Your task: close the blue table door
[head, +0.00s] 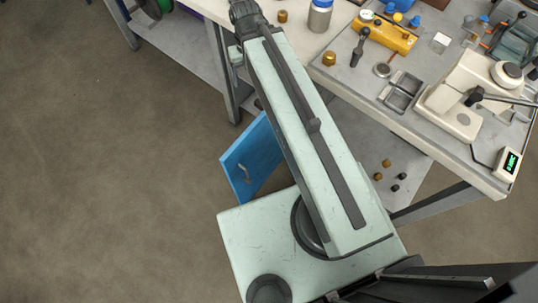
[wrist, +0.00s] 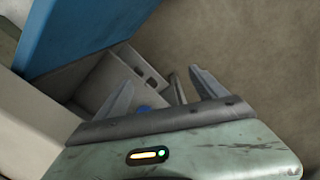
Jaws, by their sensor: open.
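The blue door (head: 252,160) stands open beside the table, jutting out over the floor left of my arm in the head view. A light handle (head: 244,172) is on its face. The door also fills the upper left of the wrist view (wrist: 85,32), left of and apart from my fingers. My gripper (wrist: 160,78) is open, with nothing held between its fingers. The head view does not show my gripper; my arm covers part of the door and its hinge side.
The table (head: 330,85) carries a yellow tool (head: 385,33), a metal tray (head: 401,92) and a cream machine (head: 465,95). Pale panels (wrist: 35,115) lie left of my gripper in the wrist view. Open floor (head: 100,170) is at left.

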